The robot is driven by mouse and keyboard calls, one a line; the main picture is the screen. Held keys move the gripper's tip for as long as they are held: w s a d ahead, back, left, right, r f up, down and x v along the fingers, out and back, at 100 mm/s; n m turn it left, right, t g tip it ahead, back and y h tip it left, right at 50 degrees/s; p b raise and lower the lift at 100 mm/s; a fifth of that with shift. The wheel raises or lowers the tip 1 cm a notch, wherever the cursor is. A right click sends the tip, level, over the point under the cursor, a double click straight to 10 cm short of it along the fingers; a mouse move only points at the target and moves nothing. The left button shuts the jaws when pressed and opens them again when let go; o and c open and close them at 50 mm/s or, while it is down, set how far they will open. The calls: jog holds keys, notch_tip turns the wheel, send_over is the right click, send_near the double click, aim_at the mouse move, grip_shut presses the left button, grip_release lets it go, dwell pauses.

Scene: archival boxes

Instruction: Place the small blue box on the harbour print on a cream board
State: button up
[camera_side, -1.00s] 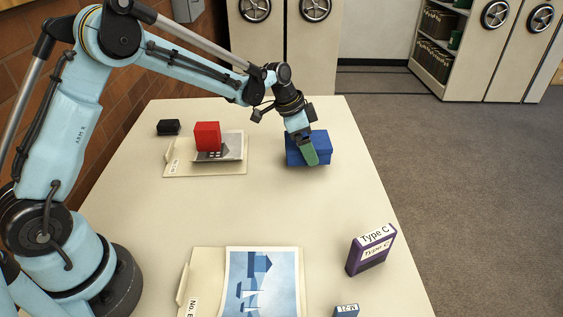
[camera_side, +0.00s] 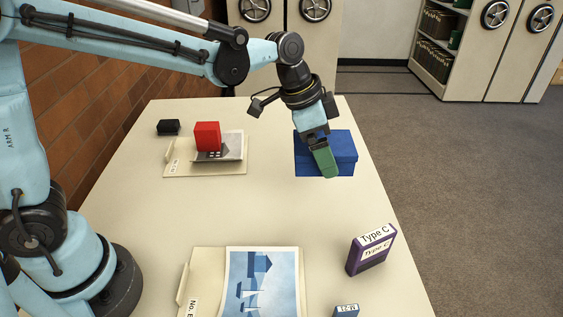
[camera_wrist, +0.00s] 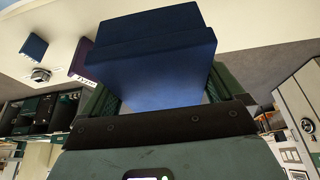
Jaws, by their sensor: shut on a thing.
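My gripper (camera_side: 322,160) is shut on a larger blue box (camera_side: 342,155) at the far right of the table, seemingly just above the surface. That box also fills the wrist view's upper middle (camera_wrist: 160,55), between the green fingers. A smaller blue box (camera_side: 346,311) with a white label stands at the front, cut by the side view's lower edge. The harbour print (camera_side: 262,280), with blue buildings and white sails, lies on a cream board (camera_side: 207,262) at the front, partly cut off. Nothing is seen on its visible part.
A purple "Type C" box (camera_side: 371,250) stands front right, near the small blue box. The table's middle is clear.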

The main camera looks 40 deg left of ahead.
jog(key=s+d+m, duration=0.2)
jog(key=s+d, duration=0.1)
jog(key=s, duration=1)
jog(key=m+g, duration=0.1)
jog(key=m, duration=0.1)
send_over(252, 292)
jog(key=a, duration=0.1)
notch_tip(252, 292, down, 4)
jog(key=shift+h, duration=0.4)
jog(key=shift+s+a+f, duration=0.1)
jog(key=shift+s+f, duration=0.05)
jog(key=shift+f, duration=1.75)
jog(key=shift+s+a+f, duration=0.1)
jog(key=shift+s+f, duration=0.05)
jog(key=shift+f, duration=1.75)
jog(key=shift+f, duration=0.15)
jog(key=o, duration=0.8)
jog(key=shift+w+v, duration=0.25)
jog(key=shift+v, duration=3.65)
jog(key=w+a+r+n+t+y, duration=0.1)
jog(key=w+a+r+n, duration=0.1)
jog(key=w+a+n, duration=0.1)
jog(key=w+a+r+n+t+y, duration=0.1)
jog(key=w+a+n+t, duration=0.1)
jog(key=w+a+n, duration=0.2)
jog(key=w+a+r+n+t+y, duration=0.2)
jog(key=w+a+n, duration=0.2)
jog(key=a+n, duration=0.2)
jog(key=shift+a+r, duration=0.3)
jog(key=shift+a, duration=0.6)
